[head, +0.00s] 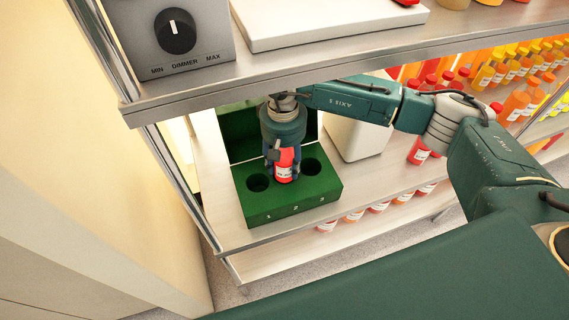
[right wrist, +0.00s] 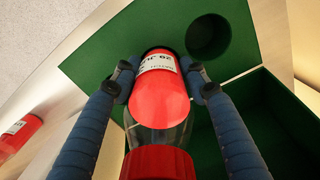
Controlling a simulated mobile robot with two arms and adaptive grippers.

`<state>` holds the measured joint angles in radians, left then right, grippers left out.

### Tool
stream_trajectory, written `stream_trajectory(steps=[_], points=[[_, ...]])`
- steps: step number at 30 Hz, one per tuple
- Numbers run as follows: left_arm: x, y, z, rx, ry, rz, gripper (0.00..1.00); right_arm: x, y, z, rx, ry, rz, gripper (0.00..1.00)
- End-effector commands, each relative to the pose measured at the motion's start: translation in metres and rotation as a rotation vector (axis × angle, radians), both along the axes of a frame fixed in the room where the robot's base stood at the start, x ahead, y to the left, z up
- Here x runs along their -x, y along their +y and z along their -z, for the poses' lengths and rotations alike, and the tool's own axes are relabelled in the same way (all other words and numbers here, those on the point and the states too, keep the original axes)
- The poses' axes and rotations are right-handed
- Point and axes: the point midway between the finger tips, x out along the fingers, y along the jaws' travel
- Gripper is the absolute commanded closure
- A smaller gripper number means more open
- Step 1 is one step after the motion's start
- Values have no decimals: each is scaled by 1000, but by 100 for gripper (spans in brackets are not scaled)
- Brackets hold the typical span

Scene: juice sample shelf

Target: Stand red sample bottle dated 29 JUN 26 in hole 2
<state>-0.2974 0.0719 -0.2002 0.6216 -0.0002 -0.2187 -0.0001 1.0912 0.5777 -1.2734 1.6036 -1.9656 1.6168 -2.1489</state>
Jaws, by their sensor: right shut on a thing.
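The red sample bottle (head: 284,158) is upright at the middle hole, numbered 2, of the green block (head: 292,206). My right gripper (head: 283,157) is shut around its sides from above. In the right wrist view the bottle (right wrist: 160,100) shows its red cap, clear shoulder and white label. The label is upside down and partly cut off; "29" seems readable, the rest is unclear. The dark hole edge shows around its lower end, which appears inside hole 2. Whether it rests on the bottom is hidden. My left gripper is not in view.
Hole 1 (head: 258,183) and hole 3 (head: 311,166) are empty. A green open box (head: 241,133) stands behind the block, a white container (head: 355,138) to its right. Another red bottle (head: 418,151) stands further right. The upper shelf edge (head: 300,72) runs above my right arm.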

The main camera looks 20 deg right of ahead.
Motion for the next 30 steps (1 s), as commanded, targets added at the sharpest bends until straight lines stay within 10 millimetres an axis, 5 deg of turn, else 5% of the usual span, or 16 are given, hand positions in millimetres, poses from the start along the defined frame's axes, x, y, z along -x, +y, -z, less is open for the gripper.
stream_trajectory(steps=[11, 12, 15, 25, 30], points=[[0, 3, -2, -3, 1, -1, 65, -1, 0, -7, -1, -3, 0, 91], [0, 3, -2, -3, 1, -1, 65, -1, 0, -7, -1, -3, 0, 54], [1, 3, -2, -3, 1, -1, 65, -1, 0, -7, -1, -3, 1, 34], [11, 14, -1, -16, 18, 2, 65, -1, 0, -8, 0, -2, 1, 34], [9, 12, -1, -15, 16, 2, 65, -2, 0, -25, -1, -4, 1, 34]])
